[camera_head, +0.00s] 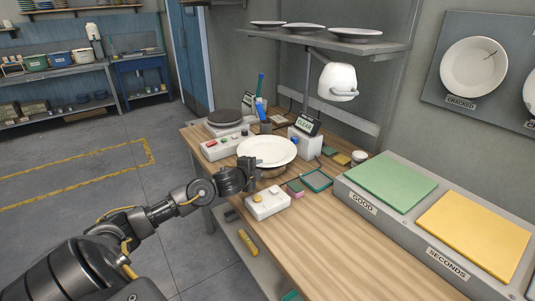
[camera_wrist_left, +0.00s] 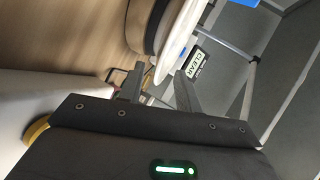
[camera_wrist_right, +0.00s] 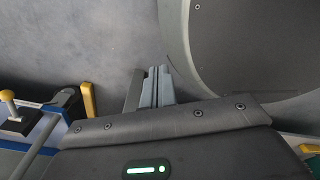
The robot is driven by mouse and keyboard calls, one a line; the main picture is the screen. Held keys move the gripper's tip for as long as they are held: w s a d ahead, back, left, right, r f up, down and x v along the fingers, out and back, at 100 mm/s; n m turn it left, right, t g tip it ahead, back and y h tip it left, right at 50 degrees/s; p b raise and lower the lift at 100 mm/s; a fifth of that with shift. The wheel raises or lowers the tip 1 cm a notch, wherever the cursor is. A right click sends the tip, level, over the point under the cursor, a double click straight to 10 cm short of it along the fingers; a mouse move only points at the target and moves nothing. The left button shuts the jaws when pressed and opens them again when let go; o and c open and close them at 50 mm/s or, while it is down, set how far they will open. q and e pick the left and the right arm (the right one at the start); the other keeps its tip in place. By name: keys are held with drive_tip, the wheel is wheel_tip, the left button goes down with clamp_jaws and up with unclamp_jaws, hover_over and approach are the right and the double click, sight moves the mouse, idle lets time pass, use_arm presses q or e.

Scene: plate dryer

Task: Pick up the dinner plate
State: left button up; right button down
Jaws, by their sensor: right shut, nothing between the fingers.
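The white dinner plate (camera_head: 267,151) lies on a round brown and dark stand on the workbench in the head view. In the left wrist view its rim (camera_wrist_left: 176,42) shows edge-on.
A white button box (camera_head: 267,203) stands just in front of the plate. A "CLEAR" display (camera_head: 306,123) and a hotplate-like device (camera_head: 226,118) stand behind. Green (camera_head: 388,184) and yellow (camera_head: 475,234) pads lie right. A shelf with plates (camera_head: 325,40) hangs above. The front bench top is clear.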

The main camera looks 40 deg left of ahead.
sight(265, 165)
use_arm(q)
drive_tip(key=shift+p+x, duration=0.65)
drive_tip(key=shift+x, duration=2.35)
clamp_jaws()
drive_tip(key=shift+d, duration=0.1)
drive_tip(key=shift+r, duration=0.15)
